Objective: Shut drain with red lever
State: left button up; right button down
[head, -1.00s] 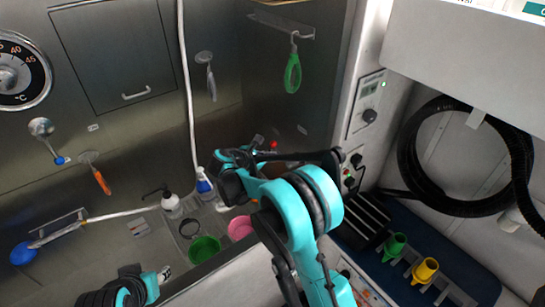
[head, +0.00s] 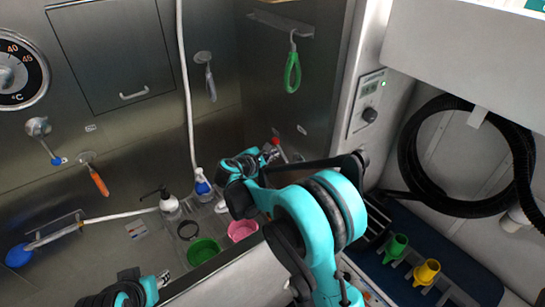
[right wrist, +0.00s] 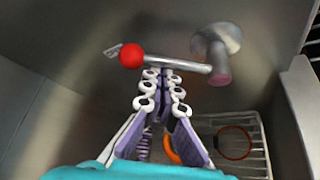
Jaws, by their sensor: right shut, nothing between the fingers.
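The red lever shows in the right wrist view as a metal rod with a red ball (right wrist: 131,55) at its left end. The rod runs right to a pivot on a round wall mount (right wrist: 216,40). My right gripper (right wrist: 162,82) is shut and empty, with its fingertips just below the rod's middle; whether they touch it I cannot tell. In the head view my right gripper (head: 270,153) is at the tub's back wall, beside the small red lever ball (head: 276,134). My left gripper (head: 164,278) shows only partly at the bottom left; its fingers are unclear.
A green brush (head: 292,72) hangs above.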

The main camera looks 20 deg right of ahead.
aim_at(283, 154)
pick_arm(q)
notch_tip(283, 154, down, 4)
jog(key=b, duration=0.4)
jog(key=shift+f+b, duration=0.35)
jog(key=shift+f, duration=0.3)
pick_arm(e)
jog(key=s+r+m+t, duration=0.1)
jog(key=m, duration=0.1)
jog(key=s+d+r+m+t, duration=0.1)
jog(key=s+m+t, duration=0.1)
jog(key=s+r+m+t+h, duration=0.1)
jog(key=m, duration=0.1)
jog(key=shift+s+d+t, duration=0.25)
jog(key=shift+d+t, duration=0.05)
jog(key=shift+d, duration=0.05)
jog(key=shift+s, duration=0.1)
